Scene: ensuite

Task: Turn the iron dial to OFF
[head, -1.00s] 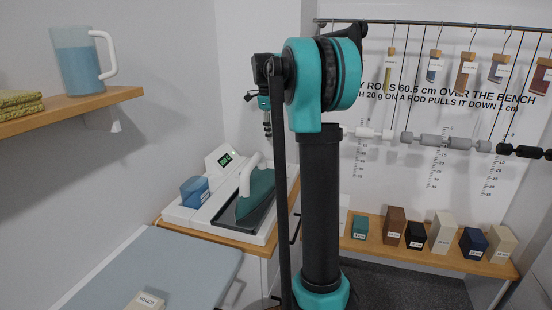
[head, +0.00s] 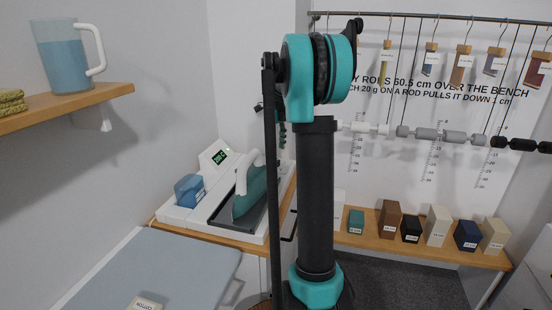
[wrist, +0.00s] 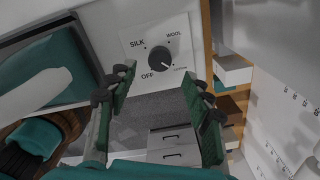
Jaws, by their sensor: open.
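In the wrist view, the round grey iron dial (wrist: 158,57) sits on a pale square plate (wrist: 180,35) marked SILK, WOOL, OFF and a small word at lower right, likely COTTON. The dial's light pointer mark seems to face lower right, toward that small word. My gripper (wrist: 160,80) is open and empty. Its green, dark-tipped fingers stand apart on either side, just below the dial in the picture; I see no contact. The teal iron (head: 250,190) rests on its white station in the head view. My arm hides most of the gripper there.
An ironing board (head: 165,275) lies in front. A shelf with a blue jug (head: 68,60) is at left. Several labelled blocks stand on a low bench (head: 420,249) at right.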

